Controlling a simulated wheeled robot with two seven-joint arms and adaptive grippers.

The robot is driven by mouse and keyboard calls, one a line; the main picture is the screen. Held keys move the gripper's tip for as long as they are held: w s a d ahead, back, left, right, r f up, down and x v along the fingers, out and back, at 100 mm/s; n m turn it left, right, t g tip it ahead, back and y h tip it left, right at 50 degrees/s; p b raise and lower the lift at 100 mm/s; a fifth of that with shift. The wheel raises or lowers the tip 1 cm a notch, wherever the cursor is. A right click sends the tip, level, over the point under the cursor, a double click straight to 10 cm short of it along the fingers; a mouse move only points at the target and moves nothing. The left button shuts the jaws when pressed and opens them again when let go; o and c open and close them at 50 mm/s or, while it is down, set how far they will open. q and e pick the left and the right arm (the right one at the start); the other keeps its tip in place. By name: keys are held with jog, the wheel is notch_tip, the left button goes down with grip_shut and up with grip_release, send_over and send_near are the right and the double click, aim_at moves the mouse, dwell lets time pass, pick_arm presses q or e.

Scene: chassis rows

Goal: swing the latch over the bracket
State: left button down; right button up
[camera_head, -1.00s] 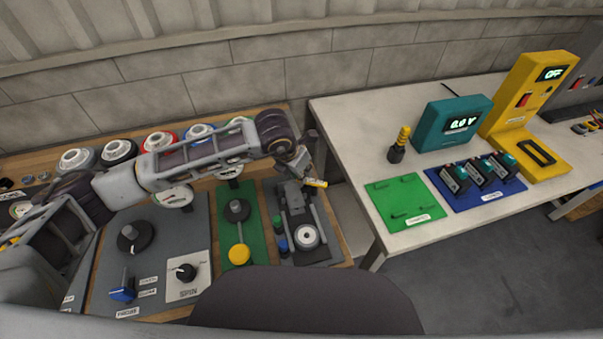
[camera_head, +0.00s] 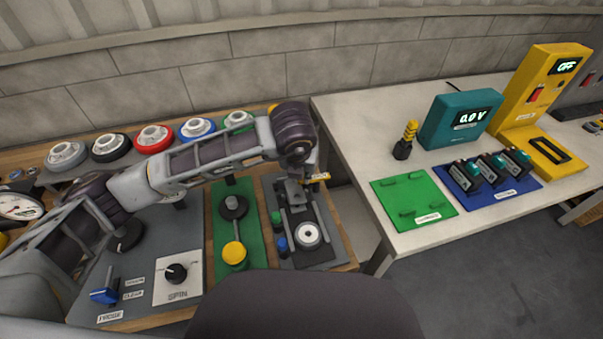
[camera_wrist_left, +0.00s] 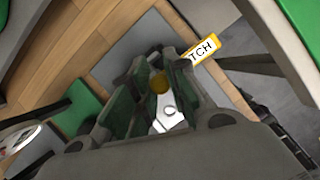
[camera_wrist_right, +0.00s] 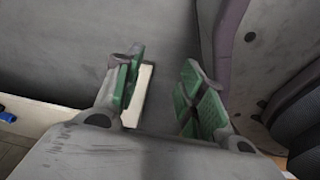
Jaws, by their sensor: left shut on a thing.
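In the head view my left arm reaches over the bench to a dark plate (camera_head: 325,222) with a grey metal fixture (camera_head: 293,190). A yellow label (camera_head: 318,177) stands beside it. In the left wrist view the label (camera_wrist_left: 203,48) shows the letters "TCH". My left gripper (camera_wrist_left: 158,88) is shut on a part with a gold knob (camera_wrist_left: 160,82), apparently the latch. A pale metal piece (camera_wrist_left: 168,112) shows below the knob. I cannot make out the bracket separately. My right gripper (camera_wrist_right: 165,85) is open and empty, seen only in the right wrist view.
On the same plate are a white-topped round part (camera_head: 308,235) and green and blue knobs (camera_head: 282,244). A green panel with a yellow button (camera_head: 233,253) lies to the left. A white table (camera_head: 360,140) with meters stands to the right, beyond a gap.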

pick_arm(q)
jog(key=shift+s+n, duration=0.15)
jog(key=shift+n, duration=0.25)
pick_arm(e)
jog(key=shift+w+a+r, duration=0.25)
jog(key=shift+w+a, duration=0.2)
jog(key=shift+w, duration=0.25)
pick_arm(q)
jog(key=c, duration=1.4)
grip_release()
jog(key=shift+d+v, duration=0.2)
jog(key=shift+v, duration=5.85)
jog(key=shift+r, duration=0.15)
pick_arm(e)
jog(key=shift+s, duration=0.1)
